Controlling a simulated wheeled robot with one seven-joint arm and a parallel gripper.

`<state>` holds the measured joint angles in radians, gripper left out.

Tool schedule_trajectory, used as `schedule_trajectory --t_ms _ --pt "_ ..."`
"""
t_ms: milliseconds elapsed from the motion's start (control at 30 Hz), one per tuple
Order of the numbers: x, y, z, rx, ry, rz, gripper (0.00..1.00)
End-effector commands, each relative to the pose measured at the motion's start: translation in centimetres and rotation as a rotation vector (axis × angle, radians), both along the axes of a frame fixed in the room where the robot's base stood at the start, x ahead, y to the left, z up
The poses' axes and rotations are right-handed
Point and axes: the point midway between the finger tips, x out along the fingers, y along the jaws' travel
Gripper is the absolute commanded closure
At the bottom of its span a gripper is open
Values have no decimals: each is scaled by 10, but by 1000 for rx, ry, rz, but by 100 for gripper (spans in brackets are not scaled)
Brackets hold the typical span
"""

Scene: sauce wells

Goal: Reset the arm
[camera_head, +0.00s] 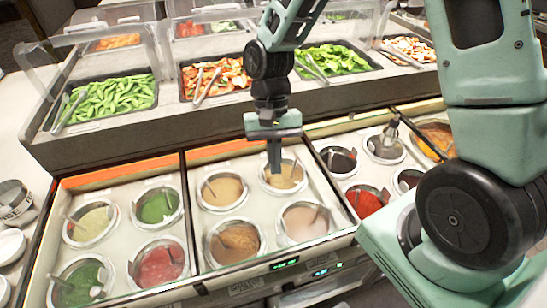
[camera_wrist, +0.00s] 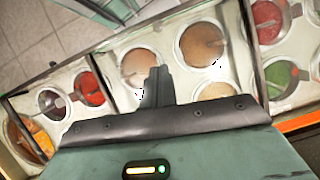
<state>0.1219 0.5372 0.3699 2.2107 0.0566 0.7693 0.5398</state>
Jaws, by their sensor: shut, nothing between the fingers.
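My gripper (camera_head: 274,168) is shut and empty. In the head view its fingertips point down over the back right well of the middle section, which holds a tan sauce (camera_head: 287,176). I cannot tell whether the tips touch the sauce or hang above it. In the wrist view the closed fingers (camera_wrist: 156,84) show in front of the wells, and the gripper body fills the lower part. My arm reaches in from the upper right of the head view.
Sauce wells with spoons surround the gripper, such as a green one (camera_head: 157,206) and a red one (camera_head: 366,201). Behind stand trays of green pods (camera_head: 112,98) and sliced vegetables (camera_head: 216,76) under clear guards (camera_head: 100,42). White bowls (camera_head: 12,245) are at the left.

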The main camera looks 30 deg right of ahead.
Motion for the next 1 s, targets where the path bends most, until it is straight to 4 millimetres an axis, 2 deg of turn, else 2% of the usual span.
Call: schedule_trajectory --t_ms 233,367,467,600,700,833,1000 --pt "2 -1 5 1 -1 1 100" --pt "-6 10 10 7 -37 73 100" --pt "-23 28 21 20 -104 215 100" --pt "-60 56 37 50 -227 488 100" --pt "-89 69 45 72 -309 673 100" --pt "-118 77 51 96 -390 864 100" --pt "-137 80 55 112 -445 990 100"
